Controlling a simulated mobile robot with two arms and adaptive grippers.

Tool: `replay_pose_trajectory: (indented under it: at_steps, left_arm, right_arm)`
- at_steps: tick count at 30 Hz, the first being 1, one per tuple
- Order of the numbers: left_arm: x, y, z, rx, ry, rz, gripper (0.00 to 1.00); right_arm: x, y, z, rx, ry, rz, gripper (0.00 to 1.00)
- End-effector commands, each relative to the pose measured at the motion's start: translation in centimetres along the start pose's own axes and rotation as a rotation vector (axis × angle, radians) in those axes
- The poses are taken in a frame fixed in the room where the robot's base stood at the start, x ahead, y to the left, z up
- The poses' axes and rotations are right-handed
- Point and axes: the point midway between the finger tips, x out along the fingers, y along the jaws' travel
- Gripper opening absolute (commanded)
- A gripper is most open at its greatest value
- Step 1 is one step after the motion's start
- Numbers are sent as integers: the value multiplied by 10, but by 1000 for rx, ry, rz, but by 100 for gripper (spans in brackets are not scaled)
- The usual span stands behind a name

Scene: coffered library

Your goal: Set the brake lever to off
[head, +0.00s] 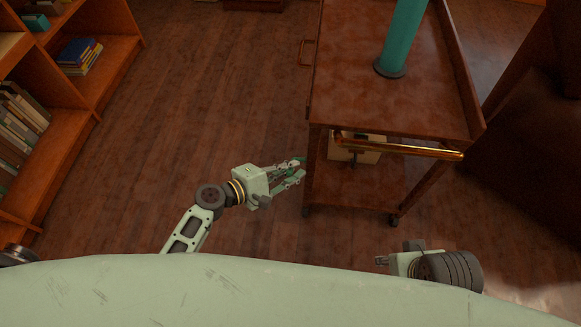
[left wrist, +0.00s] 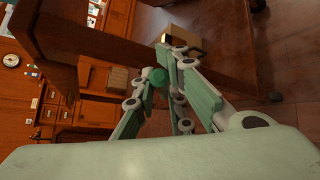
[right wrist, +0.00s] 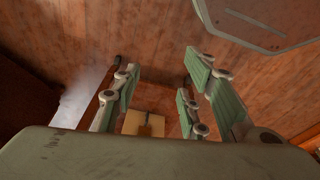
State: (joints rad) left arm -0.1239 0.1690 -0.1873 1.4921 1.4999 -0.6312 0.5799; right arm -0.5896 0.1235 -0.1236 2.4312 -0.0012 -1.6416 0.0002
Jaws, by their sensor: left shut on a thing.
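My left gripper (head: 292,174) is beside the cart's near left leg. In the left wrist view, its fingers (left wrist: 178,90) are closed around a round green knob (left wrist: 156,76). The knob's mounting is hidden, and I cannot tell whether it belongs to the brake lever. A cream box (head: 362,147) with a dark lever (head: 353,160) sits under the cart's brass handle. The box (right wrist: 136,119) and lever (right wrist: 145,130) also show in the right wrist view. No off marking is readable.
The wooden cart (head: 345,60) carries a teal column (head: 402,35); its brass handle (head: 400,149) juts toward me. Bookshelves (head: 60,110) stand at left. A dark armchair-like shape (head: 530,150) is at right. The wooden floor (head: 200,110) between the shelves and cart is clear.

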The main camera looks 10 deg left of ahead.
Motion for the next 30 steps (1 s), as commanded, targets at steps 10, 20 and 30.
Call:
replay_pose_trajectory:
  at_steps: [10,20,30]
  left_arm:
    - [1,7,0,-5,8,-1,0]
    - [2,7,0,-6,7,-1,0]
    - [1,3,1,-9,6,-9,30]
  right_arm:
    - [-16,1,-32,4,119,1,40]
    - [-16,1,-32,4,116,1,40]
    - [-16,1,-32,3,116,1,40]
